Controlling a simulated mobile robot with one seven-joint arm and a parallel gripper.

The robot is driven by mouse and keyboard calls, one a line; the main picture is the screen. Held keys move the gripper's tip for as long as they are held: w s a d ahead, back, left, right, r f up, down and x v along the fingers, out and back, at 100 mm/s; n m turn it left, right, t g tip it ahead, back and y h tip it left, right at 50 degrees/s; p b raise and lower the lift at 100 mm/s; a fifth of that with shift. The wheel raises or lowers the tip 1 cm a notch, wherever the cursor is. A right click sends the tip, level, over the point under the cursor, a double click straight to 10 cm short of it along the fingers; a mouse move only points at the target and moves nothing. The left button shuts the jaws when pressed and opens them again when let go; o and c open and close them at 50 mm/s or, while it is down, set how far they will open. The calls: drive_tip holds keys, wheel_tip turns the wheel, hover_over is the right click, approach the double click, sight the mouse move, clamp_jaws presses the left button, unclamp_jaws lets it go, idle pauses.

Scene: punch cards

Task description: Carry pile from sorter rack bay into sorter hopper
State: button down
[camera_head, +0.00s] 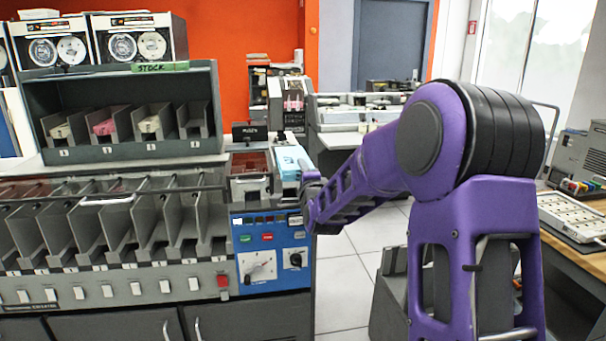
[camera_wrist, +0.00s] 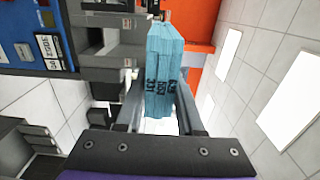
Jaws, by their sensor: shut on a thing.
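A light blue card pile (camera_head: 291,160) is at the right end of the sorter, above the blue control panel (camera_head: 270,255). In the wrist view the pile (camera_wrist: 163,70), with dark printing on its near end, stands between both fingers of my gripper (camera_wrist: 162,88), which is shut on it. In the head view my gripper (camera_head: 311,185) reaches in from the right, its fingers mostly hidden. A reddish-brown open-topped unit (camera_head: 250,163), seemingly the sorter hopper, sits just left of the pile. The grey rack bays (camera_head: 120,230) run along the sorter's left; a pale card edge shows in one.
A STOCK shelf (camera_head: 133,150) with pale and pink piles stands behind the bays. A thin rail (camera_head: 110,192) crosses above the bays. A small black sign (camera_head: 249,133) stands behind the hopper. Tiled floor (camera_head: 340,262) lies open right of the sorter.

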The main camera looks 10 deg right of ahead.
sight(293, 151)
drive_tip(key=shift+w+r, duration=0.15)
drive_tip(key=shift+w, duration=1.65)
drive_tip(key=shift+w, duration=2.25)
drive_tip(key=shift+w, duration=0.1)
drive_tip(key=shift+w, duration=2.15)
drive_tip(key=shift+w, duration=1.35)
